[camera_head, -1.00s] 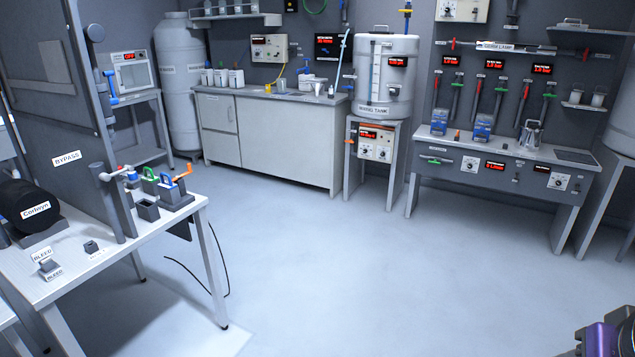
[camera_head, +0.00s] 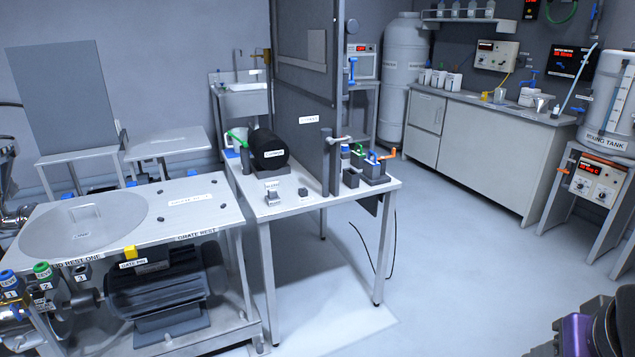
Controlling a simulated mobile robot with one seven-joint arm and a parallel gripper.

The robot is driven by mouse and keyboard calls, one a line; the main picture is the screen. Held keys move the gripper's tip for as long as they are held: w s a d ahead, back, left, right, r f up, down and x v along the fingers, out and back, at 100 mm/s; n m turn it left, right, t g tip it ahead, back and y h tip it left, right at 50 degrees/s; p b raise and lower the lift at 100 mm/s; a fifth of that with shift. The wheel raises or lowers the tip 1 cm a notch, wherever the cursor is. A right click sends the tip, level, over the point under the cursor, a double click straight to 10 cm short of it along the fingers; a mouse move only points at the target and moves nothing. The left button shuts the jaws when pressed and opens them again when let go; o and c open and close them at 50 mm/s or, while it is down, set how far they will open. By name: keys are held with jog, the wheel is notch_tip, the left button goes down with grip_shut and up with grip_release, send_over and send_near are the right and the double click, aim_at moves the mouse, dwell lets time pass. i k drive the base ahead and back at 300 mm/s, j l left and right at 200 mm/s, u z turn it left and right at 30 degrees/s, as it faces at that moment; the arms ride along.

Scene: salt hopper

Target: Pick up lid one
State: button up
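A large round flat grey lid (camera_head: 84,224) with a small upright handle (camera_head: 86,211) lies at the left end of a steel-topped table. It appears to be lid one, but the small label on it is too blurred to read surely. A label on the table's front edge near it seems to read "lid rest one". Only a purple and black part of what looks like my arm shows at the lower right edge, far from the lid. My gripper's fingers are not in view.
The lid's table (camera_head: 215,212) has a "grate rest" label and a motor (camera_head: 160,283) below. A second table (camera_head: 345,198) beside it carries a black cylinder (camera_head: 267,148) and an upright dark panel (camera_head: 305,85). Open floor (camera_head: 455,260) lies to the right.

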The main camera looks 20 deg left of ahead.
aim_at(79, 226)
jog(key=u, duration=2.3)
jog(key=z, duration=0.95)
jog(key=i+j+z, duration=0.1)
jog(key=z, duration=0.25)
jog(key=j+z, duration=0.2)
jog(key=z, duration=0.2)
jog(key=i+j, duration=0.1)
jog(key=j, duration=0.3)
jog(key=i+j, duration=0.1)
jog(key=j, duration=0.3)
jog(key=i+j, duration=0.1)
jog(key=j, duration=0.3)
jog(key=i+j, duration=0.15)
jog(key=j, duration=0.3)
jog(key=i+j+z, duration=0.1)
jog(key=j, duration=0.3)
jog(key=i+j, duration=0.1)
jog(key=j, duration=0.3)
jog(key=j+u, duration=0.1)
jog(key=j, duration=0.85)
jog(key=i, duration=0.05)
